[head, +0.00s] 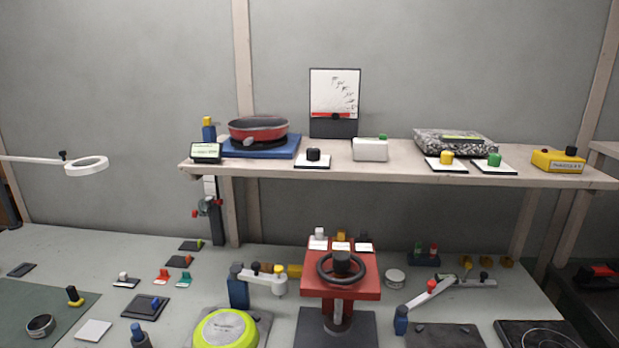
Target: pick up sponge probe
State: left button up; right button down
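No item is clearly recognisable as the sponge probe. A dark blue upright piece (140,338) is cut off by the bottom edge. Neither of my grippers shows in the head view.
A red press with a black handwheel (341,268) stands mid-bench. A lime-green pan (226,331) lies face down at the front. A magnifier lamp (86,165) reaches in from the left. The shelf (385,178) holds a red pan (258,129).

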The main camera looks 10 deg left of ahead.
aim_at(75, 300)
jog(key=k+u, duration=0.15)
jog(key=u, duration=1.5)
